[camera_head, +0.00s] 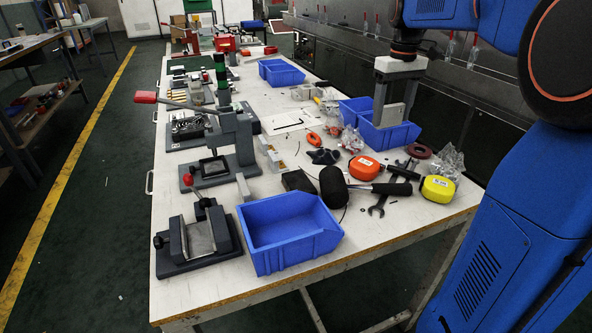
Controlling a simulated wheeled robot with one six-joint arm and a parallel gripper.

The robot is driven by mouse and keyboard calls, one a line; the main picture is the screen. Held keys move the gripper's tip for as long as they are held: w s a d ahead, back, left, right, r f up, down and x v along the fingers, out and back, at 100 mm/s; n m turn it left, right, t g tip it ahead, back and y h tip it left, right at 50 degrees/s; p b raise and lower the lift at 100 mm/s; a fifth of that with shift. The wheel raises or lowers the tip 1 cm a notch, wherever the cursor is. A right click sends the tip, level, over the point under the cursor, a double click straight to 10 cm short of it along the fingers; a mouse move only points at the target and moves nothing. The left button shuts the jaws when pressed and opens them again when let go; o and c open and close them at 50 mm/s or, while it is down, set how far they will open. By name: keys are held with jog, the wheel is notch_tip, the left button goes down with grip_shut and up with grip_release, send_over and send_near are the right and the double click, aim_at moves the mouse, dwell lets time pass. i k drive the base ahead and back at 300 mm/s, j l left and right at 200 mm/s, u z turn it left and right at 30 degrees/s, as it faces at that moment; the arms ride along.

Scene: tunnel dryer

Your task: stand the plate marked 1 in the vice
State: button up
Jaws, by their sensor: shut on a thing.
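My gripper (395,106) hangs at the upper right, above the blue bins at the table's right side. Its fingers are shut on a small flat grey plate (392,114), held upright between them. No number can be read on the plate from here.
A blue bin (290,253) stands close right of the vice. A lever press (238,147) stands behind it. A black-headed mallet (333,187), an orange tape (364,168), a yellow tape (437,189) and spanners lie at right. The table's front-left edge is near the vice.

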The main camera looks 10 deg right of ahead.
aim_at(202, 238)
jog(key=k+j, duration=0.1)
jog(key=j, duration=0.3)
jog(key=k+j, duration=0.1)
jog(key=j, duration=0.35)
jog(key=j+z, duration=0.1)
jog(key=j, duration=0.3)
jog(key=k+j, duration=0.2)
jog(key=j, duration=0.2)
jog(key=k+j+z, duration=0.1)
jog(key=j, duration=0.3)
jog(key=k+j, duration=0.1)
jog(key=j, duration=0.3)
jog(key=k+j, duration=0.1)
jog(key=j, duration=0.3)
jog(key=k+j+z, duration=0.1)
jog(key=j, duration=0.3)
